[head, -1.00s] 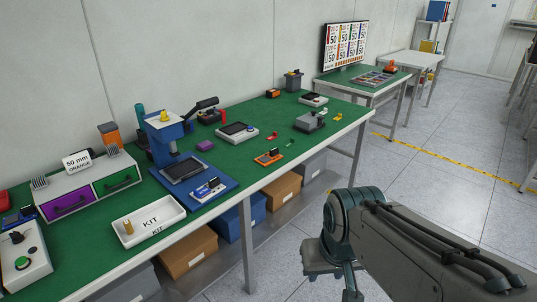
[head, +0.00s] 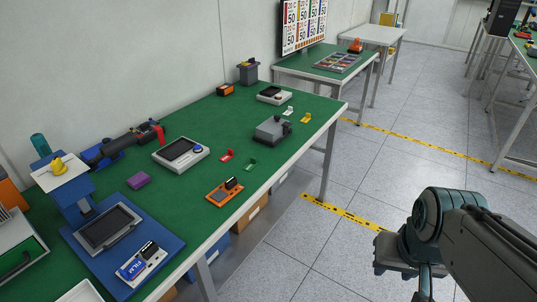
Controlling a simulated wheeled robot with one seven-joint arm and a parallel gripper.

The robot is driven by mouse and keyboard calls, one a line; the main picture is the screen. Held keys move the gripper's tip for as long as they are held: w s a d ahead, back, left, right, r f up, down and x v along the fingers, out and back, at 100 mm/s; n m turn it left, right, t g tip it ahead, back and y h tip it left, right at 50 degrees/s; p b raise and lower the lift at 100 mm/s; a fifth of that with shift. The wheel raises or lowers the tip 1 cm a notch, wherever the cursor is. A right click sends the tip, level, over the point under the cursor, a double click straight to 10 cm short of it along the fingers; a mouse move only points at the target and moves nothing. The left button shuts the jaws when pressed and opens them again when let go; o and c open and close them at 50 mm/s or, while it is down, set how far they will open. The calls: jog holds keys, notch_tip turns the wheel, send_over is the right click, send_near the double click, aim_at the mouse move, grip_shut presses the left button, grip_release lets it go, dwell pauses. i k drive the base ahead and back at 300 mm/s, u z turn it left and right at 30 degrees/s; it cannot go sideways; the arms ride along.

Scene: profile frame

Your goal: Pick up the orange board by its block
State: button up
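The orange board (head: 223,194) lies flat on the green table near its front edge, in the middle of the head view. Its black block (head: 231,183) stands up from the board's far right part. The end of my arm (head: 398,257) is at the lower right, over the floor and clear of the table. It is well to the right of the orange board and not touching it. I cannot make out the fingers or their opening.
A green piece (head: 249,164) and a red piece (head: 227,155) lie just behind the board. A grey device (head: 271,131) stands to the right. A blue-based press (head: 108,229) with a white FILM board (head: 142,262) stands to the left. Open floor lies right of the table.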

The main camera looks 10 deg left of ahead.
aim_at(220, 196)
jog(key=u, duration=0.2)
jog(key=i, duration=0.85)
jog(key=u, duration=1)
jog(key=i, duration=0.5)
jog(key=u, duration=0.45)
